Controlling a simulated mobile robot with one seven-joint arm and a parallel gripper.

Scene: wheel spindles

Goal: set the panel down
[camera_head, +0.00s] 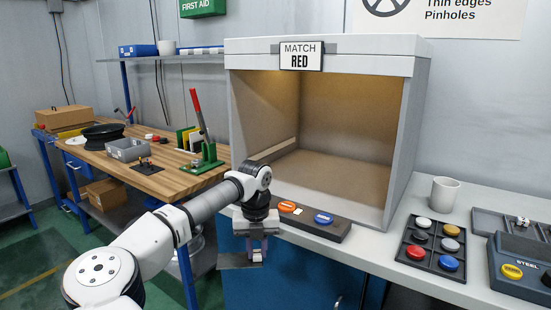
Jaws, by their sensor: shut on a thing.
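A flat dark grey panel (233,262) is held roughly level at my gripper (257,254). My gripper points down and is shut on the panel. The fingers hide part of the panel. I cannot tell how far the panel is from the cabinet.
A lit booth (410,135) with a "MATCH RED" sign (301,56) stands on the counter (388,258). A button bar (333,229) lies before it. A puck tray (432,262) and a cup (445,193) stand right. A cluttered wooden bench (178,182) stands left.

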